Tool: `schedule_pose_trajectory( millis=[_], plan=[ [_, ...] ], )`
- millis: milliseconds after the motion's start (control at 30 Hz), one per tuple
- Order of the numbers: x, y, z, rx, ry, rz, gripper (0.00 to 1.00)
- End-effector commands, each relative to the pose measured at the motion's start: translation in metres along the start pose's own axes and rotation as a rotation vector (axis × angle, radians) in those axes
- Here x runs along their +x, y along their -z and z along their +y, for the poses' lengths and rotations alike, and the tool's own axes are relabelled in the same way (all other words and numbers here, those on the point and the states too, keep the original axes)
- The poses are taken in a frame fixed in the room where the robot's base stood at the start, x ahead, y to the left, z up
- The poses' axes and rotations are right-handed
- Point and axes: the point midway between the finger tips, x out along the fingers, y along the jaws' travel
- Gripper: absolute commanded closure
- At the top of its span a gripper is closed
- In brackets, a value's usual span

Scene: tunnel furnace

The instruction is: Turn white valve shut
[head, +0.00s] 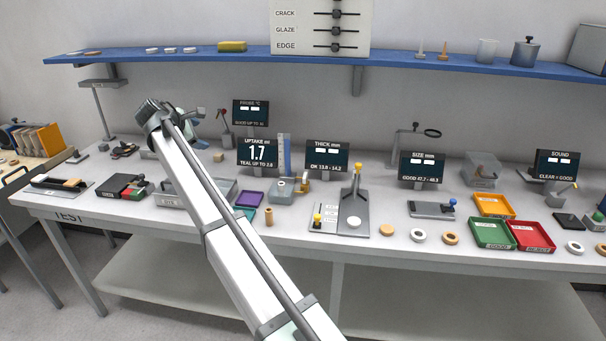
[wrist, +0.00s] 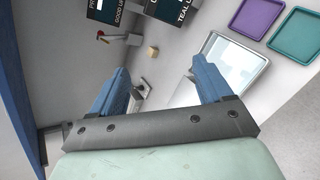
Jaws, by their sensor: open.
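My gripper (wrist: 163,70) is open, its two blue fingers apart with nothing between them in the wrist view. In the head view my gripper is at the left, above the back of the bench, partly hidden behind my wrist. I cannot make out a white valve for certain in either view.
A shallow clear-topped tray (wrist: 233,58) lies beyond the right finger, with a purple tray (wrist: 257,18) and a teal tray (wrist: 297,35) past it. Display screens (head: 258,151) stand along the back. A blue shelf (head: 200,57) runs above the bench.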

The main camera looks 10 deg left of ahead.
Motion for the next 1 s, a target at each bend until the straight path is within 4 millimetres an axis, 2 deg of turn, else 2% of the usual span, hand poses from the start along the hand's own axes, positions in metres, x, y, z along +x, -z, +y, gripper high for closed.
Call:
schedule_pose_trajectory(
  millis=[33,100,200,400,600,700,833,1000],
  plan=[
    [0.014,-0.031,-0.001,0.007,0.063,-0.016,0.21],
    [0.03,-0.066,-0.01,0.016,0.155,-0.022,0.21],
    [0.053,-0.109,-0.025,0.044,0.28,-0.009,0.21],
    [0.101,-0.176,-0.059,0.148,0.508,0.072,0.21],
    [0.148,-0.225,-0.093,0.299,0.703,0.198,0.21],
    [0.166,-0.243,-0.107,0.369,0.778,0.257,0.21],
    [0.18,-0.26,-0.12,0.437,0.845,0.315,0.21],
    [0.189,-0.268,-0.128,0.475,0.882,0.351,0.21]
  ],
)
